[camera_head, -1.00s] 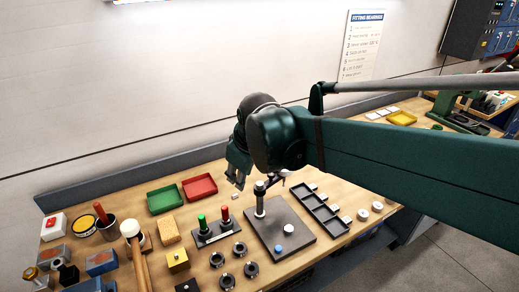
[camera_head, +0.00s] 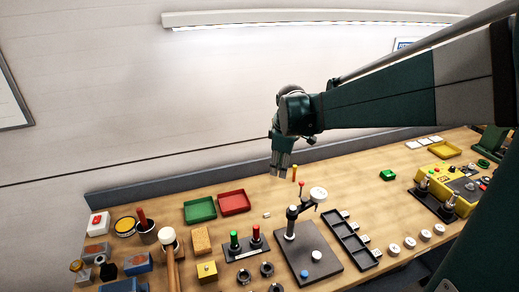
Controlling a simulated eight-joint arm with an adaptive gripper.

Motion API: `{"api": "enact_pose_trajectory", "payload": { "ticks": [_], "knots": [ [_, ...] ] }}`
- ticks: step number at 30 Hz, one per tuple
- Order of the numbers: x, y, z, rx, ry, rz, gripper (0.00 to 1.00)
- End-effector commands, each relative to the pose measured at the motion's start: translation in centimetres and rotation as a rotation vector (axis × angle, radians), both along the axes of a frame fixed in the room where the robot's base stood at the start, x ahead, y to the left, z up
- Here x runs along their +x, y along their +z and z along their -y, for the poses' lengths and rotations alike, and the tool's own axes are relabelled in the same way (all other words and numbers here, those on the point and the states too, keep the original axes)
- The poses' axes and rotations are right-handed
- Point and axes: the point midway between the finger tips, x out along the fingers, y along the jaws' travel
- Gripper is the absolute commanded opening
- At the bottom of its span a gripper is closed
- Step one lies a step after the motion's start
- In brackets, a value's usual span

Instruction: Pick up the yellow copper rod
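A thin yellow-orange upright piece (camera_head: 294,173), which looks like the yellow rod, shows just right of my gripper's fingertips. It is small, and its lower end is unclear. My gripper (camera_head: 278,172) points down above the back of the bench. Its fingers appear apart from the rod in the picture, but I cannot tell the depth between them. The fingers are too small to tell whether they are open or shut.
A gauge stand (camera_head: 290,222) with a round dial (camera_head: 318,195) rises in front of the rod. Green (camera_head: 200,210) and red (camera_head: 234,202) trays lie to the left. A black compartment tray (camera_head: 350,240) and a yellow machine (camera_head: 455,185) are at right. Bare wood lies right of the rod.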

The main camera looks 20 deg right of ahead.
Motion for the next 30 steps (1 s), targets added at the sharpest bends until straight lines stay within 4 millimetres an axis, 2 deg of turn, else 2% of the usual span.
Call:
{"api": "enact_pose_trajectory", "payload": {
  "ticks": [3,14,30],
  "knots": [
    [1.8,-0.3,1.2,-0.012,0.05,-0.024,0.26],
    [6.3,-2.3,4.7,-0.04,0.215,-0.096,0.26],
    [12.1,-7.3,10.2,-0.054,0.467,-0.197,0.26]
  ]
}}
